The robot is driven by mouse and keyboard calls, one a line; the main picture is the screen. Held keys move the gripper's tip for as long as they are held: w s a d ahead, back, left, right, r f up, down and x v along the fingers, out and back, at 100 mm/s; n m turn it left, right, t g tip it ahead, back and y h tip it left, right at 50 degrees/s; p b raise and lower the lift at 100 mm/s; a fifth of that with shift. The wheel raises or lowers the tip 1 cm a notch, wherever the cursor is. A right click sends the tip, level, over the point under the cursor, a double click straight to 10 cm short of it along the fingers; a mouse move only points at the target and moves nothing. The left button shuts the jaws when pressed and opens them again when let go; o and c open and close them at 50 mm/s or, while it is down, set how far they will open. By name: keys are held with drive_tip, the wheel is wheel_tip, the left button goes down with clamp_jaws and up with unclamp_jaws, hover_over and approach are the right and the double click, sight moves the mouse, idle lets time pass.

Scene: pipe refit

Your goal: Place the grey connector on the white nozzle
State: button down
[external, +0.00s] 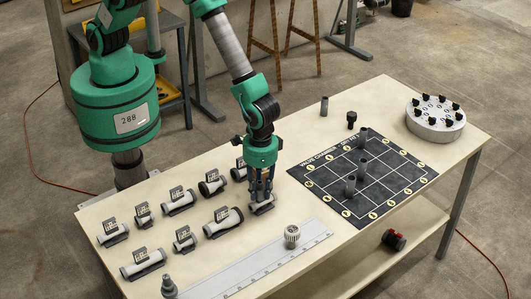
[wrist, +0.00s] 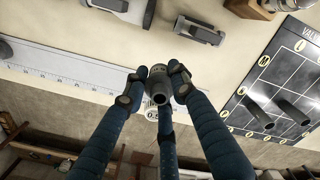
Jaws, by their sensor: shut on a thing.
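My gripper (external: 263,188) hangs over the table near its front middle, above a holder in the rows. In the wrist view its fingers (wrist: 154,84) are closed around a short grey tubular piece with a dark round opening, which I take to be the grey connector (wrist: 159,76). It is too small and hidden to make out in the external view.
Several labelled holders with pipe pieces (external: 222,221) fill the left of the table. A long ruler (external: 245,275) lies along the front. A black gridded mat (external: 400,180) bears upright grey tubes. A round grey block (external: 435,122) with black knobs stands far right.

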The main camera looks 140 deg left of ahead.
hover_over(292, 229)
drive_tip(key=shift+a+f+p, duration=0.1)
drive_tip(key=shift+f+p, duration=0.3)
drive_tip(key=shift+f, duration=0.25)
drive_tip(key=shift+f, duration=1.7)
drive_tip(key=shift+f, duration=0.2)
drive_tip(key=c, duration=1.4)
unclamp_jaws()
drive_tip(key=shift+r, duration=0.1)
wheel_tip(292, 229, up, 12)
